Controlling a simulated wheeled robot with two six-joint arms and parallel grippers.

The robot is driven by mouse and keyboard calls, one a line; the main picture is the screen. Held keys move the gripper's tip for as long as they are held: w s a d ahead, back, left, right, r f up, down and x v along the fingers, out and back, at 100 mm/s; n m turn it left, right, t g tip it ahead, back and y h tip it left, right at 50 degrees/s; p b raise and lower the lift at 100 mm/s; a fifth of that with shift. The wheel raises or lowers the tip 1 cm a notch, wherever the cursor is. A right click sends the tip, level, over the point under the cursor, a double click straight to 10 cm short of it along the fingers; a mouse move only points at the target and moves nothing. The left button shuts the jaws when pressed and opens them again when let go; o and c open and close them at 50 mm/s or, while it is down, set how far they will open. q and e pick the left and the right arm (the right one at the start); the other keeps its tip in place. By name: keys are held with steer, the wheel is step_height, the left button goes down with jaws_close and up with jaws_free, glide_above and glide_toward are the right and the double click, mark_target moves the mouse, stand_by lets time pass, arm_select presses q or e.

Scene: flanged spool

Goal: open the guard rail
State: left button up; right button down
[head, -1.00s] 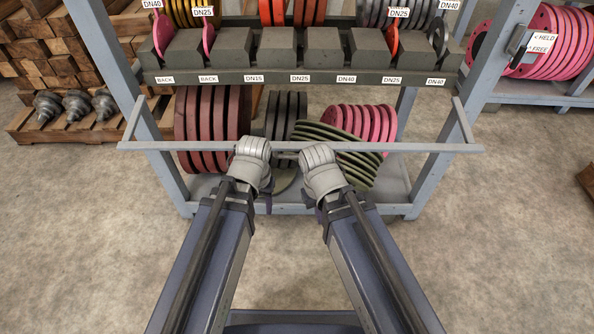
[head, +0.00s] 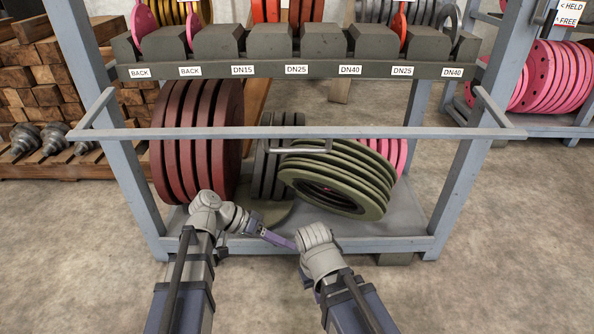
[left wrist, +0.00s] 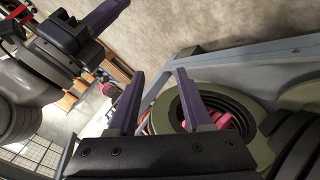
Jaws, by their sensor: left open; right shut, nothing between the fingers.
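The guard rail (head: 420,133) is a grey-blue bar across the front of the rack, carried on short side arms. It stands level in front of the lower bay. A thin grey handle-like bar (head: 300,150) shows just below its middle. My left gripper (head: 284,241) is below the rail, apart from it, pointing right. Its two purple fingers are open and empty in the left wrist view (left wrist: 158,74). My right arm ends just to the right in the head view, its fingers hidden there. My right gripper (left wrist: 115,12) is shut at the upper left of the left wrist view.
Behind the rail are dark red discs (head: 200,140), dark grey discs (head: 270,170), tilted olive flanged discs (head: 340,180) and pink discs (head: 395,153). A labelled shelf (head: 320,70) lies above. Rack posts (head: 457,190) stand at both sides. The floor (head: 510,250) at right is clear.

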arm_select(q)
steer(key=w+d+r+m+h, duration=0.1)
steer(key=w+r+m+h, duration=0.15)
steer(key=r, duration=0.35)
steer(key=w+r+m+h, duration=0.2)
steer(key=r+m+h, duration=0.15)
steer(key=r, duration=0.25)
steer(key=m+h, duration=0.5)
steer(key=h, duration=0.1)
glide_toward(297, 151)
steer(key=d, duration=0.2)
steer(key=p+x, duration=0.1)
steer(key=x, duration=0.3)
steer(key=p+x, duration=0.1)
steer(key=x, duration=0.1)
steer(key=shift+w+d+r+p, duration=0.25)
steer(key=shift+w+r+p, duration=0.1)
steer(key=shift+w+r, duration=0.05)
steer(key=shift+d+r, duration=0.1)
steer(key=shift+d, duration=0.5)
steer(key=shift+c, duration=0.2)
jaws_close()
